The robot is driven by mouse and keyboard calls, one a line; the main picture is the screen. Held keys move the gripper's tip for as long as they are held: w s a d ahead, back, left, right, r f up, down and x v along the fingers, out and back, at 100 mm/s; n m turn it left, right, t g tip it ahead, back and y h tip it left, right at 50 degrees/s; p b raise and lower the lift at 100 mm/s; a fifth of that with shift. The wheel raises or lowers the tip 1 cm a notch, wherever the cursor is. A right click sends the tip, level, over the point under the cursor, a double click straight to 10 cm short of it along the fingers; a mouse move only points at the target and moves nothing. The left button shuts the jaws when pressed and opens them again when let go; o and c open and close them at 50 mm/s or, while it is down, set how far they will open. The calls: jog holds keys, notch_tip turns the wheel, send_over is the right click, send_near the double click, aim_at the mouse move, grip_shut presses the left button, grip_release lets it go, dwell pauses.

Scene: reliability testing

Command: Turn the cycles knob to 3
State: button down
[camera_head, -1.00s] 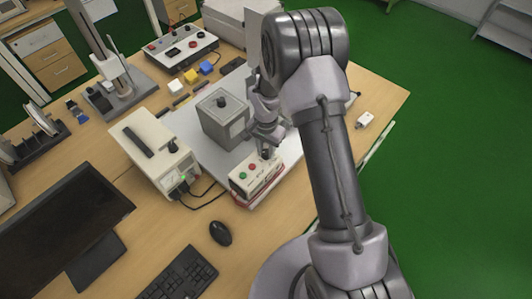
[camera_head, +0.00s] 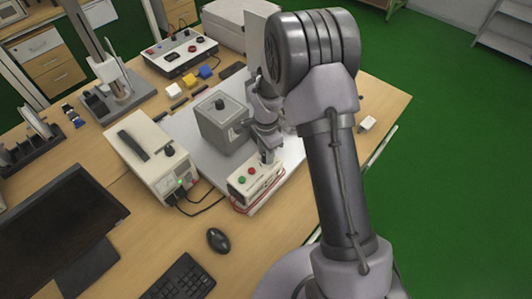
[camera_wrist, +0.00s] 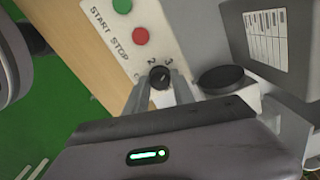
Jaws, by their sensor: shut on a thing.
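The control box (camera_head: 243,194) is a small white box at the near edge of the grey plate. It has a green START button (camera_wrist: 122,5) and a red STOP button (camera_wrist: 140,36). The cycles knob (camera_wrist: 159,75) is a small black dial beside them, with printed 2 and 3 near its rim; other marks are partly hidden by the fingers. My gripper (camera_wrist: 160,88) has its fingers on either side of the knob and is shut on it. In the head view my gripper (camera_head: 267,157) reaches down to the box's far end and hides the knob. The exact pointer direction is unclear.
A grey box with a black top knob (camera_head: 222,124) stands close behind the control box. A white power unit (camera_head: 155,160) with a green light and dark cables is to the left. A mouse (camera_head: 218,240) and keyboard (camera_head: 181,279) lie in front.

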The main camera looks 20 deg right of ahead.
jog(key=c, duration=1.1)
grip_release()
jog(key=shift+o, duration=0.2)
notch_tip(320, 180, up, 18)
jog(key=p, duration=0.4)
jog(key=shift+f, duration=0.25)
